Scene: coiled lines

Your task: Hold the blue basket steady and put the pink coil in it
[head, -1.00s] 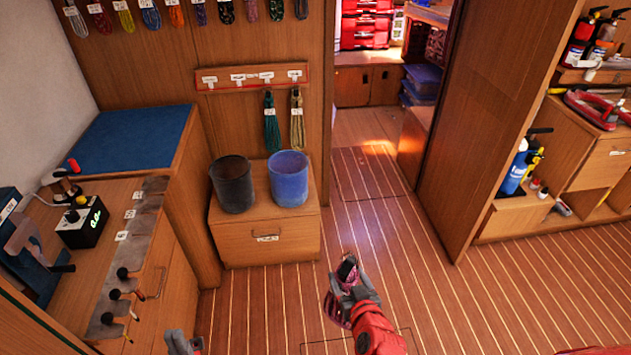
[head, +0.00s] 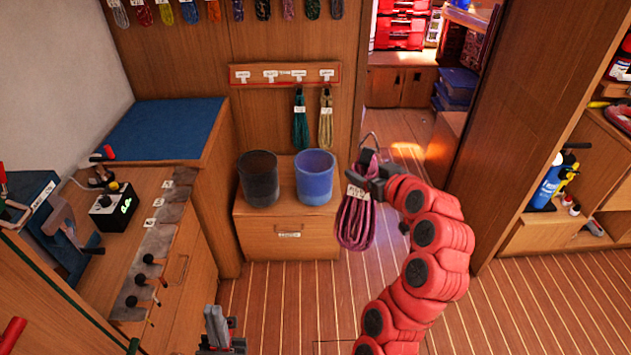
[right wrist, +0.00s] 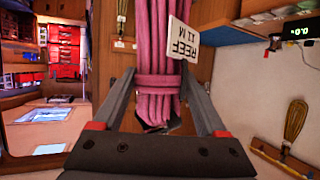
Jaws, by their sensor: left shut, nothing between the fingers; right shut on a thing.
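The blue basket (head: 314,180) stands upright on the low wooden cabinet, to the right of a dark basket. The pink coil (head: 355,220) hangs from my right gripper (head: 368,178), which is shut on it to the right of the blue basket in the head view. In the right wrist view, the pink coil (right wrist: 158,85) sits between the fingers, with a white tag reading "REEF". My left gripper (head: 222,328) is shut and empty, low in the head view, well in front of the cabinet and apart from the blue basket.
The dark basket (head: 258,180) stands close beside the blue one. A green coil (head: 300,120) and a beige coil (head: 326,118) hang from a labelled rail (head: 284,75) behind the baskets. A workbench (head: 130,215) with levers is at the left. Striped floor is clear before the cabinet.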

